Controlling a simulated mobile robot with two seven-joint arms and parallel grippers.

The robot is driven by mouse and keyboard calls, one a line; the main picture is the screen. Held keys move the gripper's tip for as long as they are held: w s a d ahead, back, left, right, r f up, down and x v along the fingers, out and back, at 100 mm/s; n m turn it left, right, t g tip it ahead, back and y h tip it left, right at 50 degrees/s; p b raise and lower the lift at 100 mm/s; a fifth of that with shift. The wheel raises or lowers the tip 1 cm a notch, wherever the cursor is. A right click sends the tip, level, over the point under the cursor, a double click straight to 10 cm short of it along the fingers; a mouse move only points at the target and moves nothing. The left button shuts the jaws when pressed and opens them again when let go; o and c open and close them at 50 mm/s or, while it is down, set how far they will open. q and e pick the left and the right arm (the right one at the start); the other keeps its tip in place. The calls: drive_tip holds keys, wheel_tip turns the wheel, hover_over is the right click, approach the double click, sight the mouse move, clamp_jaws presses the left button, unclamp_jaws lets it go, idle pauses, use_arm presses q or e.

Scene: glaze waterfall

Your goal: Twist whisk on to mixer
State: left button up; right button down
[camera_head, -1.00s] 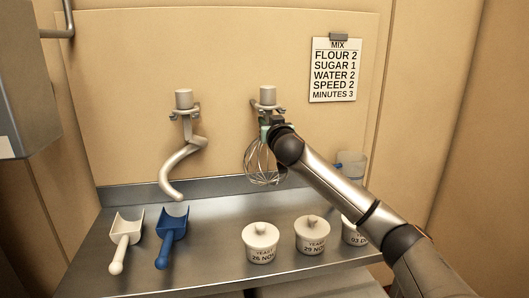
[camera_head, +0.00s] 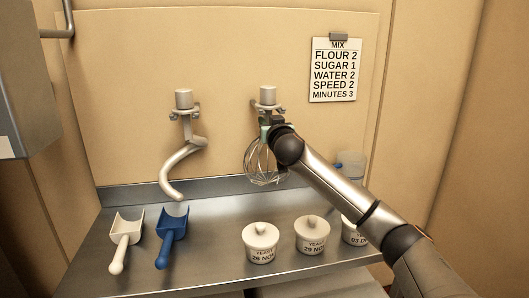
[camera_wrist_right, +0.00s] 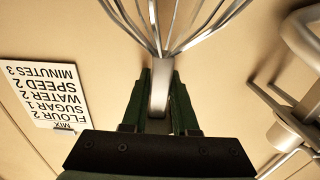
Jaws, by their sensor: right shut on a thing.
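The wire whisk (camera_head: 264,163) hangs below a wall bracket (camera_head: 268,107) on the back panel. My right gripper (camera_head: 270,131) is shut on the top of the whisk, just under that bracket. In the right wrist view the fingers (camera_wrist_right: 160,95) close on the whisk's grey shaft (camera_wrist_right: 160,84), with its wires (camera_wrist_right: 170,25) fanning out beyond. I cannot tell whether the whisk still sits in the bracket. No mixer can be made out for certain; a grey machine-like body (camera_head: 30,90) stands at the upper left. My left gripper is out of view.
A dough hook (camera_head: 180,172) hangs on a second bracket to the left. A white scoop (camera_head: 127,228), a blue scoop (camera_head: 173,224) and lidded yeast pots (camera_head: 261,243) stand on the steel counter (camera_head: 215,260). A clear jug (camera_head: 351,163) is behind my right arm. A mix card (camera_head: 336,70) hangs above.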

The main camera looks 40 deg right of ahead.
drive_tip(key=shift+r, duration=0.2)
drive_tip(key=shift+r, duration=0.1)
drive_tip(key=shift+r+p, duration=0.35)
drive_tip(key=shift+p, duration=0.1)
drive_tip(key=shift+r, duration=0.2)
